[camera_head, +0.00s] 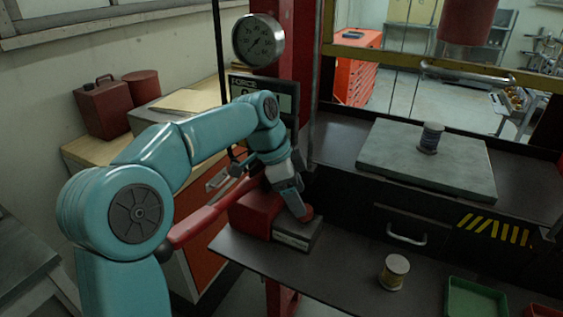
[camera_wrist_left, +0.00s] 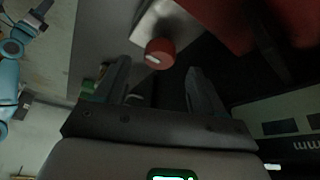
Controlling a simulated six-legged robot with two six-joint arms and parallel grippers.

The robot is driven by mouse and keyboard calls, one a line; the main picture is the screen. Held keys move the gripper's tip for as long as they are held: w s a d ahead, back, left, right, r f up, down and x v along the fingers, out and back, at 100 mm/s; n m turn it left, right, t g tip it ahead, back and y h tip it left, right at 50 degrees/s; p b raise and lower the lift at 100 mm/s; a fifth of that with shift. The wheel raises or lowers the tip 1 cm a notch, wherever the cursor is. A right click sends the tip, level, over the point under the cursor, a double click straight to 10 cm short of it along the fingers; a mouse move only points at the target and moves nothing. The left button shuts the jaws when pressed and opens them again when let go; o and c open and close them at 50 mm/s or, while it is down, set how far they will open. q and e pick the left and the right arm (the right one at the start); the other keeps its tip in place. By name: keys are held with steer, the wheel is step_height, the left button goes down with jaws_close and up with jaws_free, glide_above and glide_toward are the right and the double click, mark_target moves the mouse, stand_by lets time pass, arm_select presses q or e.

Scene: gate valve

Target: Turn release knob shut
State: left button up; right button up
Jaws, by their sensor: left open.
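The release knob (camera_head: 306,214) is a small red knob at the end of the pump's grey block, on the bench. In the left wrist view it is a round red knob (camera_wrist_left: 160,52) with a white mark. My left gripper (camera_head: 296,207) is beside the knob in the head view, and its fingers hide part of the area. In the left wrist view the two fingers (camera_wrist_left: 158,72) are apart, with the knob beyond and between their tips. I cannot tell whether they touch it. Teal parts of mine show at that view's left edge; a right gripper cannot be made out clearly.
The red pump body (camera_head: 258,212) and its long red handle (camera_head: 212,215) lie close beside my left arm. A red press column (camera_head: 298,75) and pressure gauge (camera_head: 258,40) stand behind. A spool (camera_head: 394,272) and a green tray (camera_head: 475,299) are on the bench to the right.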

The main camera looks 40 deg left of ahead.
arm_select(q)
steer(key=p+v, duration=0.1)
steer(key=v, duration=1.1)
steer(key=shift+r+p, duration=0.4)
